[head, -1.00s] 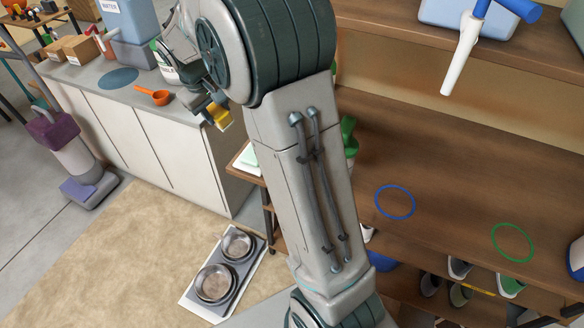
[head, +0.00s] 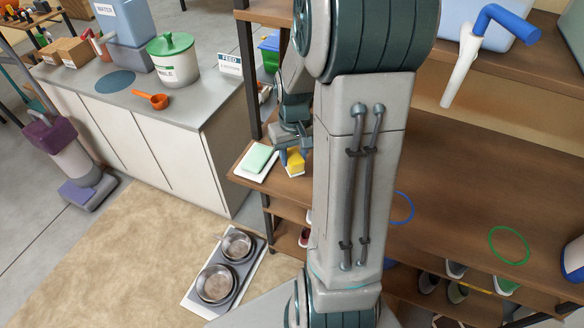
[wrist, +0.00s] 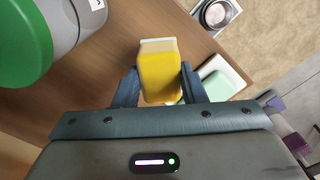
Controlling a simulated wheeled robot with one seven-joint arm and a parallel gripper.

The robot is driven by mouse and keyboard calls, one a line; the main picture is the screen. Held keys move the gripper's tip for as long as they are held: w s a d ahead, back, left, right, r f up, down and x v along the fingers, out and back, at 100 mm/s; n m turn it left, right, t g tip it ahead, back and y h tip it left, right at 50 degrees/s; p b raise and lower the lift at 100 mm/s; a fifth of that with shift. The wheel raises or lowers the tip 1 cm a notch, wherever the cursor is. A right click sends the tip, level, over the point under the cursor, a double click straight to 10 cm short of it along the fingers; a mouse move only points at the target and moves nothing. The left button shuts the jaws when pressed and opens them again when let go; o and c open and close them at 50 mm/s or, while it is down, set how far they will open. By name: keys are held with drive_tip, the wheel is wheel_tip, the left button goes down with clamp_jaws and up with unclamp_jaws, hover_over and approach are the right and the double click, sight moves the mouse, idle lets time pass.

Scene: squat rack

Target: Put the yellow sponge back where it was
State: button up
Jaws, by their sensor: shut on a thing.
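The yellow sponge (head: 296,160) is between the fingers of my gripper (head: 288,157), over the left end of the brown wooden shelf (head: 450,190). In the wrist view the sponge (wrist: 159,72) is yellow with a pale far end, and my gripper (wrist: 157,85) is shut on it from both sides. I cannot tell whether the sponge touches the shelf. A pale green block (head: 258,157) on a white tray (head: 246,174) lies just left of the sponge. A blue ring (head: 402,208), partly hidden by my arm, and a green ring (head: 508,245) mark the shelf.
A green-lidded container (wrist: 25,45) is close at the left in the wrist view. The grey counter (head: 190,108) holds a white tub (head: 173,62) and an orange scoop (head: 152,99). Shoes stand below the shelf. Metal bowls (head: 215,284) sit on the floor.

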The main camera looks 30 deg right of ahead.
sight(294, 167)
drive_tip(key=shift+f, duration=2.55)
drive_tip(key=o, duration=0.9)
wheel_tip(294, 167, up, 12)
drive_tip(key=shift+f, duration=0.1)
drive_tip(key=s+a+r+t, duration=0.1)
drive_tip(key=s+a+r, duration=0.1)
drive_tip(key=s+a, duration=0.2)
drive_tip(key=s+a+r+n+t, duration=0.1)
drive_tip(key=s+a+r, duration=0.1)
drive_tip(key=s+a, duration=0.2)
drive_tip(key=s+a+r+t, duration=0.1)
drive_tip(key=s+a+r, duration=0.2)
drive_tip(key=s+a, duration=0.1)
drive_tip(key=shift+s+a+t, duration=0.15)
drive_tip(key=shift+s+t, duration=0.1)
drive_tip(key=shift+t, duration=0.05)
